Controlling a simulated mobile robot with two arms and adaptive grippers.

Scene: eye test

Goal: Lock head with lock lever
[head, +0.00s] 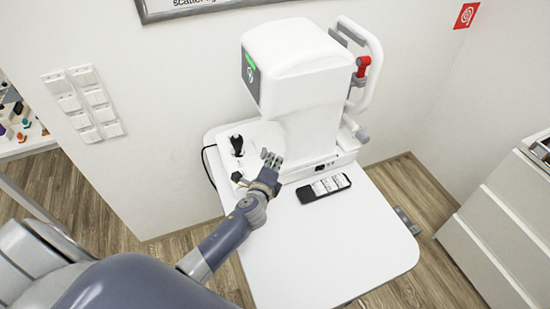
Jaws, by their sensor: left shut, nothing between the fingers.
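The eye test machine's white head (300,60) stands upright on its base at the back of a white table (330,250). A small green-lit screen (249,70) is on the head's left side. A black joystick (237,144) rises from the base's left part, and a small black knob (237,177) sits in front of it. I cannot tell which part is the lock lever. My left gripper (271,158) is shut and empty, just right of the joystick and knob and beside the base; contact is unclear. My right gripper is not in view.
A black remote-like device (324,188) with white labels lies right of my left gripper. A frame with a red part (363,66) stands behind the head on the right. A white drawer cabinet (500,230) is at the far right. The table's front is clear.

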